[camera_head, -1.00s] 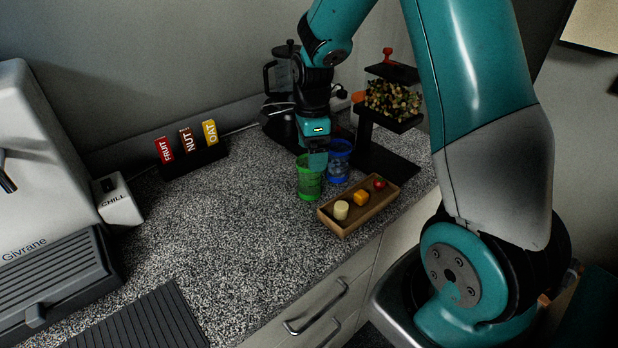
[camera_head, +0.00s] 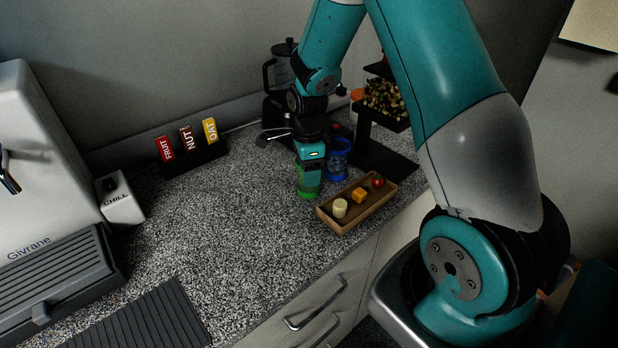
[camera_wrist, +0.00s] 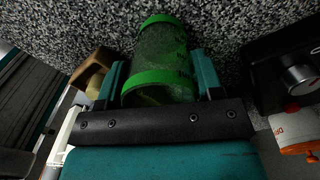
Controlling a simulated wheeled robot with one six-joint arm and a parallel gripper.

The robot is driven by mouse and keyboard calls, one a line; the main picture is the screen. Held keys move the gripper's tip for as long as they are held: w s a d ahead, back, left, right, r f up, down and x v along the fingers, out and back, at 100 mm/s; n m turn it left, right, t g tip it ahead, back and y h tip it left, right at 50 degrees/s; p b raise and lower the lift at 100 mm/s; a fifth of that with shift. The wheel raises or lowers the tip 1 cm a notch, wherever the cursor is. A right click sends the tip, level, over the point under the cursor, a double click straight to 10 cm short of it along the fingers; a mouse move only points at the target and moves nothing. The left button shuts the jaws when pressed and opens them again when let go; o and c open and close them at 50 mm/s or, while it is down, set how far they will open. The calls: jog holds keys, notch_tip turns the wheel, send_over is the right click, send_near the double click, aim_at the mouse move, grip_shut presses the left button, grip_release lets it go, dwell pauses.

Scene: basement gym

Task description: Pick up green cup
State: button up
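The green cup (camera_head: 308,187) stands upright on the speckled counter, its upper part hidden by my gripper in the head view. In the wrist view the see-through green cup (camera_wrist: 161,52) lies between the two teal fingers of my gripper (camera_wrist: 160,74), with its rim towards the camera. My gripper (camera_head: 309,172) is directly over and around the cup. The fingers look spread, one on each side; any contact with the cup is not clear.
A blue cup (camera_head: 338,160) stands close to the right. A wooden tray (camera_head: 342,226) with small food pieces lies in front. A black stand (camera_head: 385,161) is behind on the right, a blender (camera_head: 281,75) at the back. The counter (camera_head: 230,225) to the left is clear.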

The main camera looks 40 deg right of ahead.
jog(key=shift+r, duration=0.1)
notch_tip(320, 180, up, 20)
jog(key=shift+f+b, duration=0.1)
jog(key=shift+b, duration=0.65)
jog(key=a+f+n, duration=0.2)
jog(key=f+n, duration=0.3)
jog(key=n, duration=0.1)
jog(key=w+a+f+n, duration=0.1)
jog(key=a+f+n, duration=0.2)
jog(key=f+n, duration=0.3)
jog(key=w+a+f+n, duration=0.1)
jog(key=a+f+n, duration=0.1)
jog(key=f+n, duration=0.3)
jog(key=shift+w+a+f+n+h, duration=0.1)
jog(key=shift+a+f+n+h, duration=0.1)
jog(key=shift+n, duration=0.45)
jog(key=shift+w+a+f+n+h, duration=0.1)
jog(key=shift+a+n, duration=0.1)
jog(key=shift+n, duration=0.45)
jog(key=shift+s, duration=0.15)
